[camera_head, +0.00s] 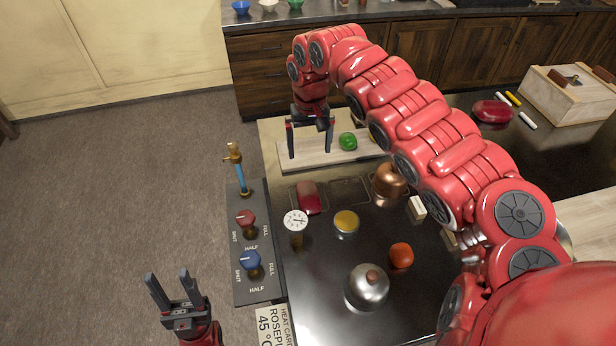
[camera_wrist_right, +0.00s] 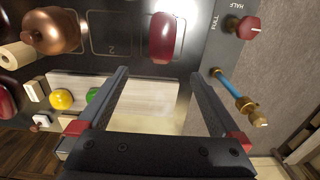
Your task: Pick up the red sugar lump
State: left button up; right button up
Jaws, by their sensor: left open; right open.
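A glossy dark red rounded block (camera_head: 308,197) lies on the dark worktop in front of the pale board; it also shows at the top of the right wrist view (camera_wrist_right: 162,38). A round orange-red piece (camera_head: 401,255) stands nearer. I cannot tell for certain which is the red sugar lump. My right gripper (camera_head: 309,150) is open and empty over the left end of the board, beyond the red block. In the right wrist view its spread fingers (camera_wrist_right: 159,76) have only board and worktop between them. My left gripper (camera_head: 170,277) is open and empty, left of the worktop.
A green lump (camera_head: 348,141) and a yellow lump (camera_wrist_right: 61,99) sit on the board (camera_wrist_right: 145,95). A dial gauge (camera_head: 295,220), a yellow-topped jar (camera_head: 346,222), a copper pot (camera_head: 390,181) and a silver lidded pot (camera_head: 367,287) crowd the worktop. Knobs and a tap (camera_head: 234,155) line the left edge.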

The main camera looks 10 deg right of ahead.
send_over(309, 196)
jog(key=f, duration=1.1)
jog(key=shift+w+d+f, duration=0.15)
jog(key=shift+w+f, duration=0.15)
jog(key=f, duration=0.1)
jog(key=f+p, duration=0.2)
jog(key=shift+s+a+f, duration=0.25)
jog(key=shift+s, duration=0.15)
jog(key=shift+f+p, duration=0.35)
jog(key=shift+f, duration=0.3)
jog(key=shift+w+f, duration=0.15)
jog(key=shift+f, duration=0.05)
jog(key=c, duration=1.3)
jog(key=shift+r, duration=0.1)
